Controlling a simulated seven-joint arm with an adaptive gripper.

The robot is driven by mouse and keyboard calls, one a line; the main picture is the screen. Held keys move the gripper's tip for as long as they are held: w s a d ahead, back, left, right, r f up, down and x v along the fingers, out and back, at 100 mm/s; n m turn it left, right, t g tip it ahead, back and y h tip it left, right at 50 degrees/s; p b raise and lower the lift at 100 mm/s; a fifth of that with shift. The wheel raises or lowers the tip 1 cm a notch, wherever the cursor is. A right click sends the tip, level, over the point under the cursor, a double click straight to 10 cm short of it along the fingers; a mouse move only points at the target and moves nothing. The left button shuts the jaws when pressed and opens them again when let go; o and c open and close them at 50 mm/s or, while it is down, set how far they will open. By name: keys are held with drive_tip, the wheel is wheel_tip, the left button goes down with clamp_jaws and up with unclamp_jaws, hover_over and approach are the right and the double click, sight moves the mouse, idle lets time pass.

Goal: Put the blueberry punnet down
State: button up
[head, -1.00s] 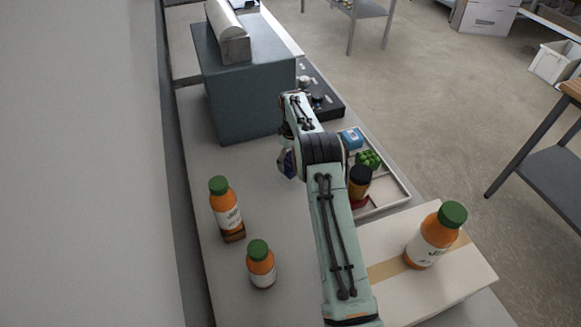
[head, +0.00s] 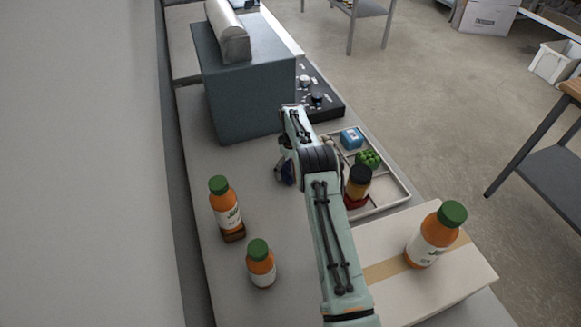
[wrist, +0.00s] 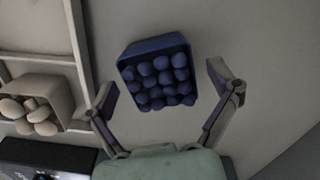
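The blueberry punnet (wrist: 157,72) is a dark blue square tub filled with round dark berries. In the wrist view it sits on the grey tabletop, slightly turned, its berries facing the camera. My gripper (wrist: 161,78) is open around it, with one finger to its left and one to its right. A gap shows between the punnet and each finger. In the head view my arm hides most of this area; only a small dark blue patch shows beside the wrist, and I cannot tell whether it is punnet or finger.
Orange bottles (head: 226,205) (head: 261,264) stand left; another (head: 435,236) stands on a carton (head: 400,282). A grey box (head: 240,95) stands behind.

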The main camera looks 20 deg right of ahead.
sight(290, 167)
drive_tip(key=shift+r, duration=0.1)
wheel_tip(290, 167, up, 12)
drive_tip(key=s+a+r, duration=0.4)
drive_tip(key=s+r, duration=0.3)
drive_tip(key=r, duration=0.3)
drive_tip(key=s+a+r+m, duration=0.1)
drive_tip(key=s+a+r, duration=0.2)
drive_tip(key=s, duration=0.7)
drive_tip(key=s+a+r+m, duration=0.15)
drive_tip(key=s+a, duration=0.25)
drive_tip(key=s, duration=0.6)
drive_tip(key=s+f, duration=0.2)
drive_tip(key=s, duration=0.4)
drive_tip(key=s+a+f, duration=0.1)
drive_tip(key=s, duration=0.6)
drive_tip(key=shift+s+a+f+m+y, duration=0.2)
drive_tip(key=shift+a+f+m+y, duration=0.1)
drive_tip(key=shift+f+m+y, duration=0.1)
